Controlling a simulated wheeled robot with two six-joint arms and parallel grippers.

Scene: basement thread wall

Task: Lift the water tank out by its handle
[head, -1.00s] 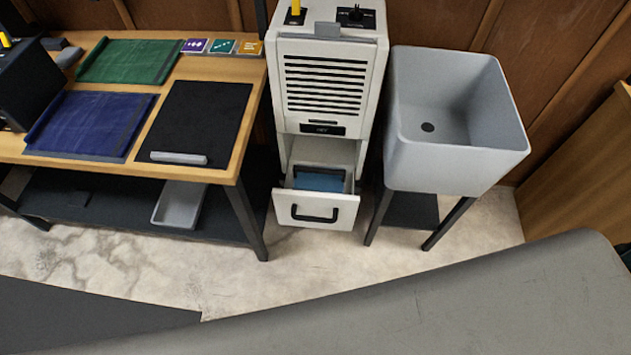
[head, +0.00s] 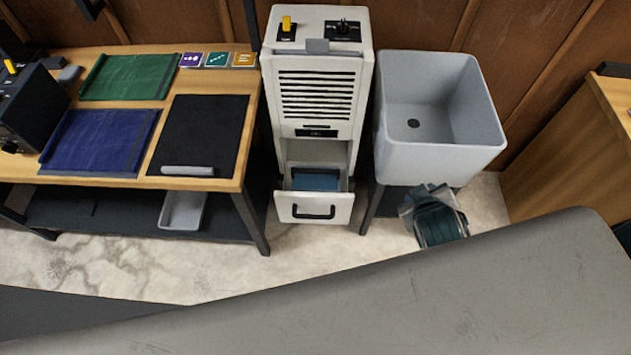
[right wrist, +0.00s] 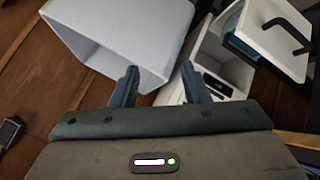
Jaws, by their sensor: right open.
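The water tank (head: 313,208) is a white drawer-like box with a blue inside and a black bar handle (head: 314,213) on its front. It is pulled partly out of the base of the white dehumidifier cabinet (head: 316,110). The tank also shows in the right wrist view (right wrist: 262,28), at the upper right, with its black handle. My right gripper (head: 437,212) is to the right of the tank, in front of the sink, and apart from the handle. In the right wrist view its two fingers (right wrist: 160,75) are spread with nothing between them. My left gripper is out of view.
A grey sink (head: 440,155) on dark legs stands right of the cabinet. A wooden bench (head: 215,184) with green, blue and black mats stands at the left, with a grey tray (head: 182,210) on its lower shelf. The floor (head: 290,260) before the tank is clear.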

